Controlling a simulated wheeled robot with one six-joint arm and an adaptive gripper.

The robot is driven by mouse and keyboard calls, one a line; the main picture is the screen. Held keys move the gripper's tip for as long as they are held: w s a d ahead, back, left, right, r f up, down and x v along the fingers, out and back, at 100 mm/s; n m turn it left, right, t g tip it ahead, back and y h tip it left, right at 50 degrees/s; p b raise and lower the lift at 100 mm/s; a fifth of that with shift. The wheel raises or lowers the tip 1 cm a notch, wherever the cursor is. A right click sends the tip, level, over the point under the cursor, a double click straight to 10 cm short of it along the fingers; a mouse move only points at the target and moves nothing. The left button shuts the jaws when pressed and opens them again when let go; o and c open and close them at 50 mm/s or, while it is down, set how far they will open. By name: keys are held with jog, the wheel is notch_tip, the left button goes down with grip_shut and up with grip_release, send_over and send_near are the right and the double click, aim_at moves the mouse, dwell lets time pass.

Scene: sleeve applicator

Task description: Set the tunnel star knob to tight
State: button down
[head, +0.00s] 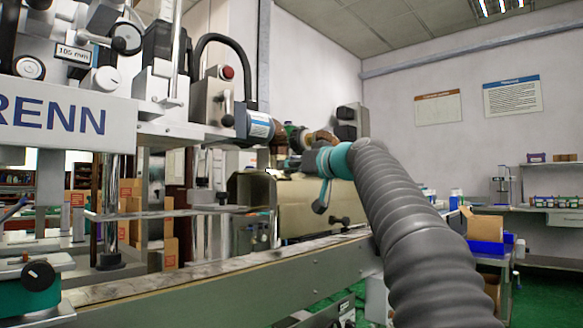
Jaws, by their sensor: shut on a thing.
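My gripper (300,138) is at the end of my arm, above the beige tunnel housing (320,207) in the head view. Its jaws are small here and partly covered by the teal wrist. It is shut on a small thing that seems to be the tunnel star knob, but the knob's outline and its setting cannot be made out. The tunnel has a rounded dark mouth on its left side and stands over the conveyor (215,283).
The applicator head (150,90), with a red button and black hose, stands left of my gripper. Black boxes (350,120) are just behind. A bench with blue bins (487,247) is at the right.

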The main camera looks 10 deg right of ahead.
jog(key=shift+a+m+h, duration=0.1)
jog(key=shift+m+h, duration=0.2)
jog(key=shift+m, duration=0.1)
jog(key=shift+r+m+t+h+p, duration=0.2)
jog(key=shift+m+t+h+p, duration=0.1)
jog(key=shift+m+h+p, duration=0.4)
jog(key=m+h+p, duration=0.2)
jog(key=p, duration=0.1)
jog(key=shift+r+m, duration=0.1)
jog(key=shift+m, duration=0.2)
jog(key=m+h+p, duration=0.1)
jog(key=m+p, duration=0.1)
jog(key=p, duration=0.1)
jog(key=shift+h+p, duration=0.35)
jog(key=shift+h, duration=0.05)
jog(key=shift+p, duration=0.3)
jog(key=shift+f+m+h+p, duration=0.3)
jog(key=shift+m+p, duration=0.1)
jog(key=shift+m, duration=0.1)
jog(key=c, duration=0.8)
grip_release()
